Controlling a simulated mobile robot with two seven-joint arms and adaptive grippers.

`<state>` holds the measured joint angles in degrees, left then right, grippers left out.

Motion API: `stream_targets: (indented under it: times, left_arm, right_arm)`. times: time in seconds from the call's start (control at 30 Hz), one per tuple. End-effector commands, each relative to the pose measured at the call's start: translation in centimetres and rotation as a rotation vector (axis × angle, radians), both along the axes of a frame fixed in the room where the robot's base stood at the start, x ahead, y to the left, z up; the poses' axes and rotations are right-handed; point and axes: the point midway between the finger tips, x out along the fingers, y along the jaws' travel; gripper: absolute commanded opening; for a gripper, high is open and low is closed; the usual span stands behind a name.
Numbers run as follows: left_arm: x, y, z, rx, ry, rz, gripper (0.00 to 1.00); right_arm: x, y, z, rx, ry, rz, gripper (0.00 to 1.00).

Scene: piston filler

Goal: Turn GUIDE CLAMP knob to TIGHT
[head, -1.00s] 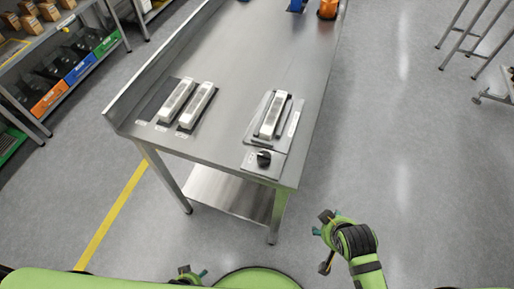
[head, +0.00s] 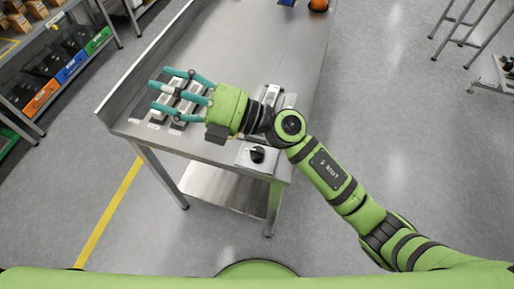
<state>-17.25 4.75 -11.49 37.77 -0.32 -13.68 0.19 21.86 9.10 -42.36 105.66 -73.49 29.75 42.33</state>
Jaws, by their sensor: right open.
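The guide clamp knob (head: 257,154) is a small black knob on a light plate (head: 243,160) at the near right corner of the steel table. Its pointer direction and the plate's lettering are too small to read. My right gripper (head: 178,95) reaches in from the right, over the table. Its teal fingers are spread open and empty, above the white blocks at left, up and left of the knob. My right arm passes just above the knob in the picture and leaves it visible. My left gripper is not in view.
White blocks (head: 160,113) on dark bases lie at the table's left, partly hidden by my fingers. Another block (head: 272,93) lies behind my wrist. A shelf with coloured bins (head: 72,66) stands at left.

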Motion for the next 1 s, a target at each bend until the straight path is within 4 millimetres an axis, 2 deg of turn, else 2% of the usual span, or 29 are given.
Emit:
stream_targets:
  times: [0.03, 0.07, 0.17, 0.23, 0.3, 0.4, 0.5, 0.63, 0.77, 1.0]
  left_arm:
    - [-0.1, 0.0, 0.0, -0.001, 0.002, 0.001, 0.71]
    - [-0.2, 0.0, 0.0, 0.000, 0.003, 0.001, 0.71]
    - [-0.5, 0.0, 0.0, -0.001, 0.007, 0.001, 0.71]
    - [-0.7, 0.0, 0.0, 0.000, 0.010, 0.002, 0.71]
    - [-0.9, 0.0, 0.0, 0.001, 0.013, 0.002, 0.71]
    - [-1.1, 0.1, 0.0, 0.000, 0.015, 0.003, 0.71]
    - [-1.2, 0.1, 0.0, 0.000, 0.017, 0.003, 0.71]
    - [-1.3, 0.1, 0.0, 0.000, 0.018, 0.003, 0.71]
    - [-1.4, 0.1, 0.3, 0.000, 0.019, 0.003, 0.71]
    - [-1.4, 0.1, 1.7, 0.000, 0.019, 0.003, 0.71]
  right_arm:
    - [-1.7, 1.7, -1.5, -0.131, -0.078, 0.111, 0.61]
    - [-2.8, 2.4, -2.8, -0.216, -0.117, 0.174, 0.61]
    - [-4.8, 2.9, -8.2, -0.534, -0.215, 0.351, 0.61]
    - [-4.8, 1.5, -12.2, -0.787, -0.259, 0.434, 0.61]
    - [-3.8, -1.2, -15.7, -1.048, -0.277, 0.482, 0.61]
    - [-1.1, -6.1, -18.7, -1.392, -0.266, 0.484, 0.61]
    - [1.4, -10.5, -19.7, -1.655, -0.233, 0.440, 0.61]
    - [3.2, -14.1, -19.5, -1.846, -0.192, 0.384, 0.61]
    - [3.7, -15.1, -19.9, -1.900, -0.175, 0.367, 0.61]
    - [3.5, -15.1, -23.3, -1.897, -0.174, 0.372, 0.61]
